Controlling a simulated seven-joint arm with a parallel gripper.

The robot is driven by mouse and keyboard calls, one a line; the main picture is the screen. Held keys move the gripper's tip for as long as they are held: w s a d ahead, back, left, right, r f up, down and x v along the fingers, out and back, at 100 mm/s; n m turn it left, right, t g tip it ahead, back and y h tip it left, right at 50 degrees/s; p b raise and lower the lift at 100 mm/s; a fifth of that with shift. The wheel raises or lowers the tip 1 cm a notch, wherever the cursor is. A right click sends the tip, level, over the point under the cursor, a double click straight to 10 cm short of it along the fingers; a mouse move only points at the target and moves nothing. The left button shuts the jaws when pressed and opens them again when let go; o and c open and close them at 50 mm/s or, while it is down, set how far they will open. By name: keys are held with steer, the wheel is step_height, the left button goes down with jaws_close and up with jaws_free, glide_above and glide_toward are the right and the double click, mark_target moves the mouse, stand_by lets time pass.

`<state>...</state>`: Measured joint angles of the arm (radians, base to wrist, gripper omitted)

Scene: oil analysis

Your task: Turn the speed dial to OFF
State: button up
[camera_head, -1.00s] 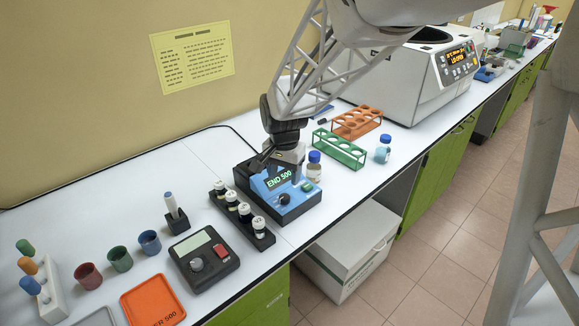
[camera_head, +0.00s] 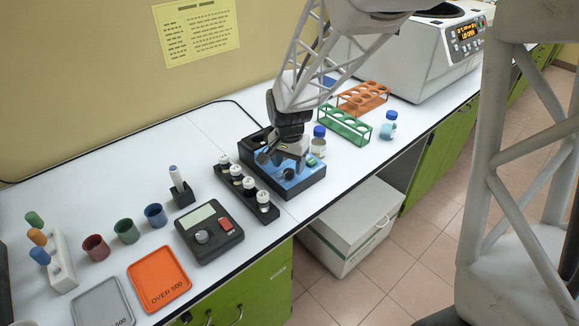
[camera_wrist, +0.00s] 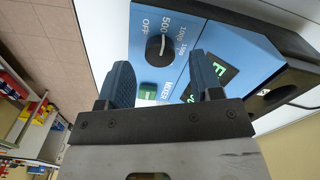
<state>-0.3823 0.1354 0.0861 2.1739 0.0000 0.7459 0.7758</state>
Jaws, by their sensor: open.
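The speed dial (camera_wrist: 160,50) is a round black knob with a white pointer line on the blue panel of the mixer (camera_head: 305,182). Labels OFF, 500, 1000 and 1500 curve around it. The pointer appears to face 500. The dial also shows in the head view (camera_head: 288,174). My gripper (camera_wrist: 163,72) is open and empty, its two blue fingers apart on either side of the dial's column, tips short of the knob in the picture. A green button (camera_wrist: 148,92) shows between the fingers. In the head view my gripper (camera_head: 282,160) hangs over the mixer, hiding its display.
Green (camera_head: 345,124) and orange (camera_head: 363,97) racks are farther right. A black device (camera_head: 208,232) sits at front left. The bench edge is close in front.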

steer(key=shift+f, duration=1.2)
steer(key=c, duration=0.9)
steer(key=shift+n, duration=0.4)
steer(key=n, duration=0.8)
